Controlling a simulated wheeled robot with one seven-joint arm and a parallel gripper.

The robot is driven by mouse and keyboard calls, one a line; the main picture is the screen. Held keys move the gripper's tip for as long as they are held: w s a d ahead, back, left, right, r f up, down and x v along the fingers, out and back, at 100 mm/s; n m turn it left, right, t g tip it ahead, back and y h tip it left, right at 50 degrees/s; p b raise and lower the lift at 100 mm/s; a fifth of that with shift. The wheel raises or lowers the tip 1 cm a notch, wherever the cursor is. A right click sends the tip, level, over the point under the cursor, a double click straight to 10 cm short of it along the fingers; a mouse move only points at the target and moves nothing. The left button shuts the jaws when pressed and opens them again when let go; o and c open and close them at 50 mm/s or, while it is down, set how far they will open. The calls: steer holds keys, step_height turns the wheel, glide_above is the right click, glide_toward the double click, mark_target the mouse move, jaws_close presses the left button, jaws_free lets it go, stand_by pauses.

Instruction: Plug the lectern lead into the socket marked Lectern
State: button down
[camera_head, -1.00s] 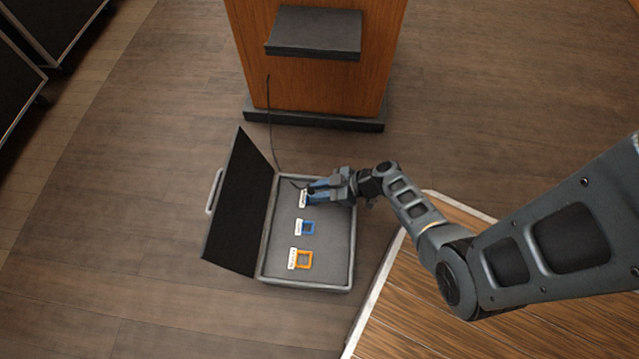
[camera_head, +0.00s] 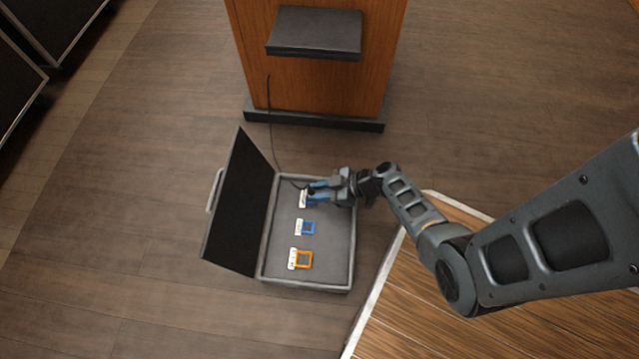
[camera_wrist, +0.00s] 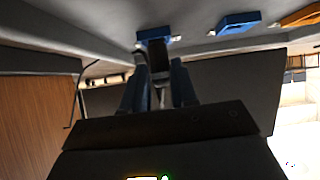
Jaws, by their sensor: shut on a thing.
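The lectern lead (camera_head: 270,130) is a thin dark cable hanging from the wooden lectern and running into the open case. My gripper (camera_head: 314,190) is at the far end of the case, over the far blue socket, and hides most of it. In the wrist view my gripper (camera_wrist: 159,88) is shut on the lead's dark plug (camera_wrist: 158,60). The plug's end meets or overlaps the blue socket frame (camera_wrist: 153,35); I cannot tell whether it is seated. A middle blue socket (camera_head: 308,228) and an orange socket (camera_head: 304,260) are empty. White labels beside the sockets are unreadable.
The case (camera_head: 350,270) lies open on the floor, its dark lid (camera_head: 238,210) standing up on the left. The lectern (camera_head: 315,85) stands behind it. A wooden platform with a pale edge (camera_head: 375,290) is at the right. Floor left of the case is clear.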

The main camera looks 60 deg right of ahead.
steer(key=shift+s+f, duration=0.1)
steer(key=shift+f, duration=0.05)
steer(key=c, duration=0.8)
jaws_free()
steer(key=p+v, duration=0.2)
steer(key=v, duration=0.5)
steer(key=shift+p, duration=0.35)
steer(key=shift+s+d+r, duration=0.1)
steer(key=shift+s+r, duration=0.15)
steer(key=shift+r, duration=0.1)
